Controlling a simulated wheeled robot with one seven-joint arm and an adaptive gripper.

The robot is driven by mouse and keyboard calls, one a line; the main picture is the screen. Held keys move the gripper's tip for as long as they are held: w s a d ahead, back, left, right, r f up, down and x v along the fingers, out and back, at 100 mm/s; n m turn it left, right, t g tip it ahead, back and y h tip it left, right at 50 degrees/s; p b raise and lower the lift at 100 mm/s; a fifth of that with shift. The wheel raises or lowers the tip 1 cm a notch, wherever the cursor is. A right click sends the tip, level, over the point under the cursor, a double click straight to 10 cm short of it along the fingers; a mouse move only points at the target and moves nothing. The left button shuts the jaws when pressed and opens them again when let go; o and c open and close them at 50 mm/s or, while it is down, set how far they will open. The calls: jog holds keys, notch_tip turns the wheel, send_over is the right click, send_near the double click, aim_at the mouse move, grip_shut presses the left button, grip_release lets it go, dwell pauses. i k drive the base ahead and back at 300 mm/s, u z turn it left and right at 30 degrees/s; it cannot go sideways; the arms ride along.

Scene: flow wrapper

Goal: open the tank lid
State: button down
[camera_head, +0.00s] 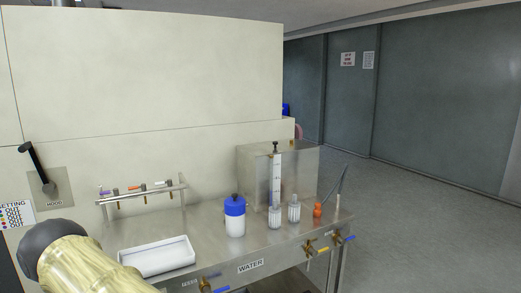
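A steel box that looks like the tank (300,177) stands at the back right of the steel counter, against the cream wall. Its top is seen nearly edge-on and looks closed, with a small brownish fitting (291,143) near the back edge. I cannot make out a separate lid or its seam. A tall clear graduated cylinder with a dark top (276,185) stands in front of the tank and covers part of its front. My gripper is not in view; only a pale yellow part of my arm with a dark grey end shows at the lower left.
On the steel counter (205,243) stand a blue-topped white bottle (235,217), a clear ribbed bottle (294,209) and an orange item (318,210). A white tray (157,257) lies at the left before a small rack (144,190). Valves (313,248) line the front edge. Open floor lies right.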

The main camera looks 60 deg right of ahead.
aim_at(262, 149)
jog(key=z, duration=2.1)
jog(key=k, duration=0.45)
jog(key=u, duration=0.85)
jog(key=i, duration=1.1)
jog(key=z, duration=0.55)
